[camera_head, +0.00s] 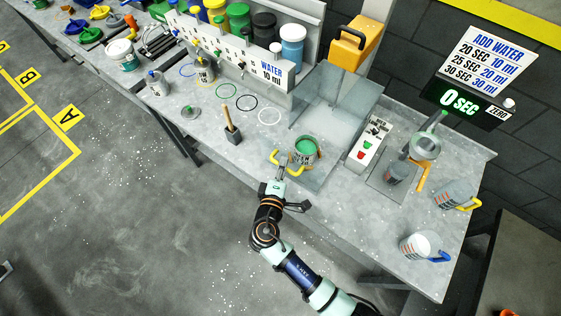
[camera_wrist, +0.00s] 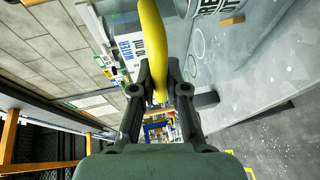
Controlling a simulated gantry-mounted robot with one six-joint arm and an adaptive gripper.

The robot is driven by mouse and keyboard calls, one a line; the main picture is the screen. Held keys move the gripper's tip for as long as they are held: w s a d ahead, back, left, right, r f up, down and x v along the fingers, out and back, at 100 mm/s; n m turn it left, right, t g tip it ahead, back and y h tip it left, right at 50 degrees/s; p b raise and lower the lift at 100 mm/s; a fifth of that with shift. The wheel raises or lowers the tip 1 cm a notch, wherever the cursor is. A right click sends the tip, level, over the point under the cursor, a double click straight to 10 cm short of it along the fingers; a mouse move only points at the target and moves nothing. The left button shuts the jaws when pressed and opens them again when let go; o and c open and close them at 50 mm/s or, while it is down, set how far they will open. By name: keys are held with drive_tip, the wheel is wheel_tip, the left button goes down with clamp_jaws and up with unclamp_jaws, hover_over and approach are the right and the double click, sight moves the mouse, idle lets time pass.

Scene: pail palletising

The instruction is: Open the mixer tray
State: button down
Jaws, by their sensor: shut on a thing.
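The mixer is a clear-walled box (camera_head: 336,98) on the bench with a yellow-orange unit (camera_head: 353,43) above it. At its front, a grey tray plate (camera_head: 314,178) lies under a pail (camera_head: 304,152) with green contents. A curved yellow handle (camera_head: 275,158) is at the front left of the pail; it also shows in the wrist view (camera_wrist: 151,45). My gripper (camera_head: 281,173) reaches in from the front and is shut on this handle. The fingers hide part of the grip. Whether the handle joins the tray or the pail is hard to tell.
A control panel (camera_head: 368,142) with red and green buttons stands right of the mixer. Pails with yellow (camera_head: 449,196) and blue (camera_head: 416,245) handles stand further right. A brush in a dark block (camera_head: 232,130) stands left. The floor before the bench is clear.

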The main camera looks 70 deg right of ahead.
idle(0.3)
drive_tip(key=c, duration=1.2)
unclamp_jaws()
drive_tip(key=a, duration=0.4)
drive_tip(key=a+r, duration=0.1)
drive_tip(key=a, duration=0.3)
drive_tip(key=s+a+r, duration=0.1)
drive_tip(key=a, duration=0.2)
drive_tip(key=shift+a+r, duration=0.1)
drive_tip(key=shift+a, duration=0.3)
